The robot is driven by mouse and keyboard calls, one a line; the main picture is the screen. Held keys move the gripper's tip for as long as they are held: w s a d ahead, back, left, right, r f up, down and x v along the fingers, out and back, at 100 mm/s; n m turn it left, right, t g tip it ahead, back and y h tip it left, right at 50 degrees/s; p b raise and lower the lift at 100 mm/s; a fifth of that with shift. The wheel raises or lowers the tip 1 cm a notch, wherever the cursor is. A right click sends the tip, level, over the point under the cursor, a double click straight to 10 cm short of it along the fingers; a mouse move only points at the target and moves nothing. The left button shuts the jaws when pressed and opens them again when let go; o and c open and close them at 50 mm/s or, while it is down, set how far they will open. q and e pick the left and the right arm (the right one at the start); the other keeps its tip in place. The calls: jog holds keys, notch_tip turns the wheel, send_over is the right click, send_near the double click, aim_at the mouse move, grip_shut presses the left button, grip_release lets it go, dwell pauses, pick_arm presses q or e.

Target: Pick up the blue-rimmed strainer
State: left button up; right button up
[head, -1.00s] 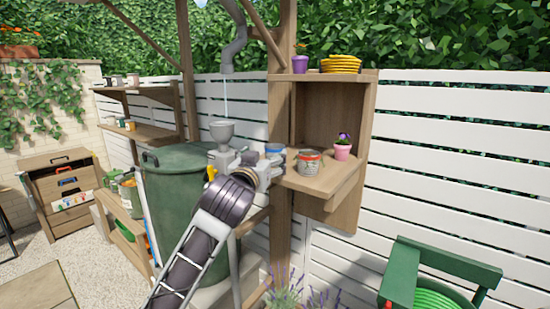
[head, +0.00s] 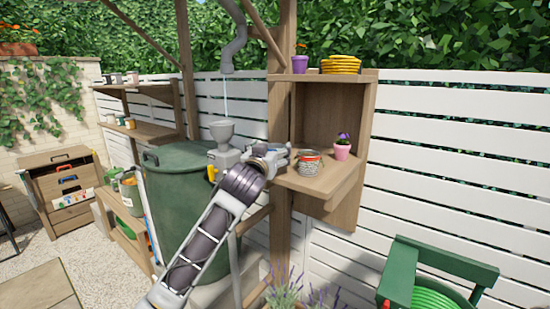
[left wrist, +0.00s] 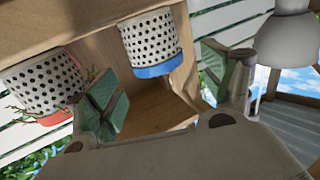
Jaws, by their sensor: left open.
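The blue-rimmed strainer (left wrist: 151,40) is white with dark holes and shows in the left wrist view, its blue rim toward my gripper. It lies ahead of and between the open fingers of my left gripper (left wrist: 167,73); no grip on it shows. In the head view my left gripper (head: 277,156) is at the left end of the lower shelf and hides most or all of this strainer. A red-rimmed strainer (head: 310,165) stands to its right on the shelf; it also shows in the left wrist view (left wrist: 42,85), beside the left finger. My right gripper is not in view.
The wooden shelf (head: 318,184) also holds a pink flower pot (head: 342,151). A grey funnel (head: 221,131) stands just left of my gripper, above the green barrel (head: 185,215). Yellow saucers (head: 341,64) and a purple pot (head: 300,64) are on the upper shelf.

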aim_at(275, 147)
pick_arm(q)
jog(key=shift+p+x, duration=0.45)
jog(key=shift+x, duration=0.65)
jog(key=shift+p+x, duration=0.35)
jog(key=shift+x, duration=1.15)
jog(key=shift+f, duration=0.1)
jog(key=c, duration=1.2)
